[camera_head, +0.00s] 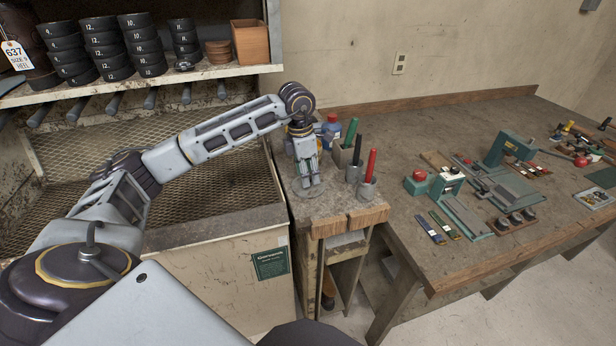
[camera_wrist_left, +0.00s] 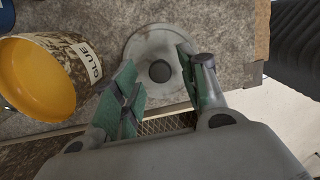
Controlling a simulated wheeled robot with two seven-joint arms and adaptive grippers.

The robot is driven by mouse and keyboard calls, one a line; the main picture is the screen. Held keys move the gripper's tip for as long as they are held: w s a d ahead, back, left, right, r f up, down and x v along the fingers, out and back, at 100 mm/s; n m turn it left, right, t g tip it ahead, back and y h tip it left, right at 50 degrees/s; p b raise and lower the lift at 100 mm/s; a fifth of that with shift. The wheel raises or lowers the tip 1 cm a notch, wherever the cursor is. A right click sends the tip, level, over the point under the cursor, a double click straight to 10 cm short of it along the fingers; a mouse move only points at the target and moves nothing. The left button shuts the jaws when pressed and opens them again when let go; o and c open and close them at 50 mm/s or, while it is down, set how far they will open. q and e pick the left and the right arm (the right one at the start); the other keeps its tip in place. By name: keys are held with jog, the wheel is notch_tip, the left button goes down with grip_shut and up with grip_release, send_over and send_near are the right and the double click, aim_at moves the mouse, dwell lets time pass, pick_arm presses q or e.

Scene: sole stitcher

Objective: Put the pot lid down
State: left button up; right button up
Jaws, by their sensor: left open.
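The pot lid (camera_wrist_left: 147,45) is a round grey disc with a dark central knob. In the left wrist view it lies flat on the grey bench top. My left gripper (camera_wrist_left: 156,72) is open, its green-padded fingers on either side of the knob in that view, with a gap to each side. In the head view my left gripper (camera_head: 308,182) points down over the bench's left end, and the lid's edge (camera_head: 297,190) shows faintly beneath it. The glue pot (camera_wrist_left: 38,78), yellow inside, stands uncovered left of the lid. My right gripper is not in view.
A blue bottle (camera_head: 331,129) and holders with a green-handled tool (camera_head: 350,132) and a red-handled tool (camera_head: 371,164) stand close right of my gripper. A green machine (camera_head: 445,185) sits farther right. The bench's front edge is close to the lid.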

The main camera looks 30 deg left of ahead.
pick_arm(q)
notch_tip(320, 180, up, 10)
jog(key=s, duration=0.1)
jog(key=shift+a, duration=0.4)
dwell(0.8)
